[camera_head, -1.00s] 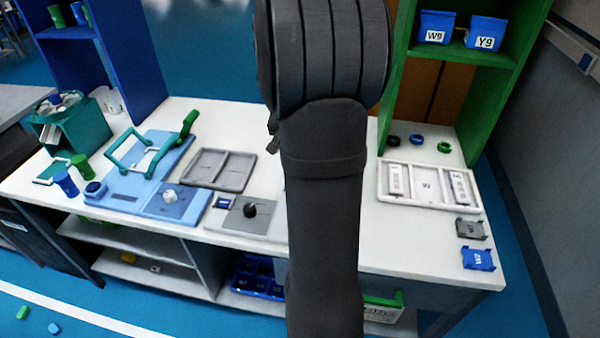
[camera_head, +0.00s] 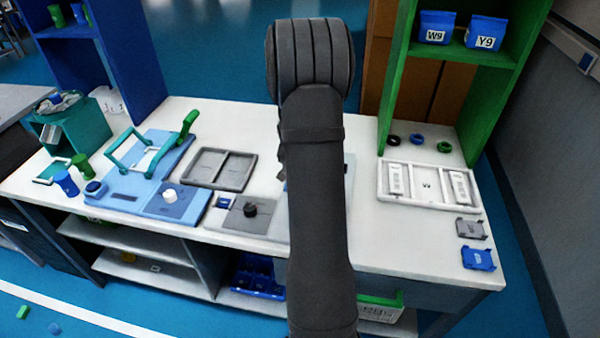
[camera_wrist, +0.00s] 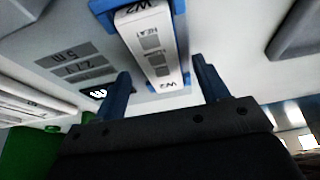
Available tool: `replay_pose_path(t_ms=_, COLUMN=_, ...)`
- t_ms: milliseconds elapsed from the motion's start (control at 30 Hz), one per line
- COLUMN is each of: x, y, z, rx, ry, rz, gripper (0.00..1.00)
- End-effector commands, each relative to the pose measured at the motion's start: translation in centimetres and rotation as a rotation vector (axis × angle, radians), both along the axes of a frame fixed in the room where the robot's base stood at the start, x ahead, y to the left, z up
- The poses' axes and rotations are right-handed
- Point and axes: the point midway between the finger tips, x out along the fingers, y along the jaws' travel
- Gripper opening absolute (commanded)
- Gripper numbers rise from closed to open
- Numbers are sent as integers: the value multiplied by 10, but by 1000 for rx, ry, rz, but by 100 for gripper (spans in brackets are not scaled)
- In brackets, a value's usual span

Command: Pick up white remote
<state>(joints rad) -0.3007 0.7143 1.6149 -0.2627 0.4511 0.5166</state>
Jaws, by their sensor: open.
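My gripper (camera_wrist: 160,72) is open. Its two dark blue fingers stand either side of the remote's near end in the picture, with visible gaps on both sides. In the head view my arm hides the gripper and this remote. Two more white remote-like pieces, the left one (camera_head: 396,181) and the right one (camera_head: 460,187), lie in a white tray (camera_head: 428,205) at the right of the table.
A green shelf (camera_head: 490,110) rises at the back right. Grey and blue brackets (camera_head: 478,258) lie at the right front.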

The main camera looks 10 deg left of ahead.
Motion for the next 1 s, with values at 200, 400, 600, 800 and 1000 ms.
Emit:
replay_pose_path(t_ms=200, x=7, y=1, z=-14, rx=1, ry=-1, rz=0, gripper=67)
replay_pose_path(t_ms=400, x=7, y=1, z=-15, rx=1, ry=-2, rz=0, gripper=67)
replay_pose_path(t_ms=600, x=7, y=1, z=-14, rx=1, ry=-2, rz=0, gripper=30)
replay_pose_path(t_ms=800, x=7, y=1, z=-14, rx=2, ry=-2, rz=1, gripper=17)
replay_pose_path(t_ms=1000, x=7, y=1, z=-11, rx=2, ry=-3, rz=1, gripper=17)
